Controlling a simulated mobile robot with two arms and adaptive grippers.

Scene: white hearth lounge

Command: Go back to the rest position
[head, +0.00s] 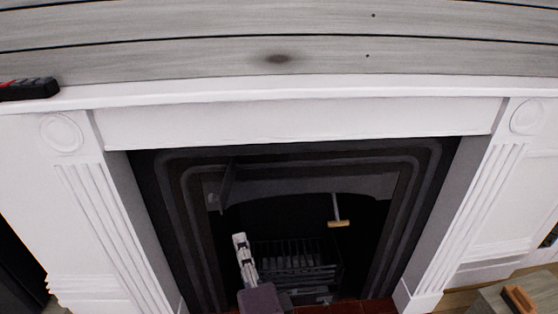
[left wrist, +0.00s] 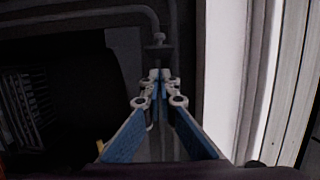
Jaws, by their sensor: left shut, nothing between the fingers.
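My left gripper (head: 239,238) shows in the head view in front of the dark fireplace opening, left of its middle. Its fingers are shut and hold nothing. In the left wrist view the shut left gripper (left wrist: 160,76) has its fingertips together, with the dark metal fireplace surround (left wrist: 184,30) behind them. My right gripper is in neither view.
A white mantel shelf (head: 290,92) and white side columns frame the fireplace. A black grate (head: 300,256) and a yellowish handle (head: 339,224) show inside. A dark object (head: 28,89) lies on the shelf's left end. A brown wooden item (head: 519,298) is at lower right.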

